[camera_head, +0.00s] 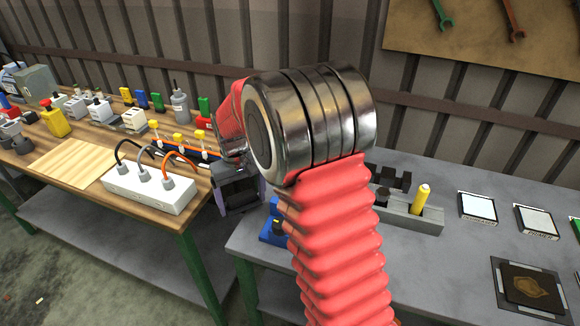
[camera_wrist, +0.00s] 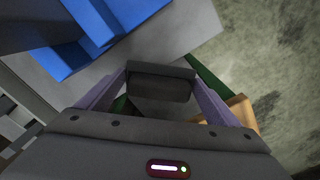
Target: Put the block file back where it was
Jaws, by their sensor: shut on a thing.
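My gripper (camera_head: 240,198) is left of centre in the head view, in the gap between the wooden table and the grey bench. Its purple fingers also show in the wrist view (camera_wrist: 161,74). They are shut on a dark grey block, the block file (camera_wrist: 161,86), which lies crosswise between the fingertips. In the head view, the gripper's dark body and my red arm hide most of the hold. A blue holder (camera_head: 275,230) stands at the grey bench's left end. It also shows in the wrist view (camera_wrist: 85,45), apart from the block file.
The grey bench (camera_head: 440,262) holds a grey rack (camera_head: 408,216) with a yellow-handled tool, several flat cards and a dark plate (camera_head: 530,286). The wooden table (camera_head: 67,163) carries a white power strip (camera_head: 150,188) and several bottles and connectors. Bare floor shows between them.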

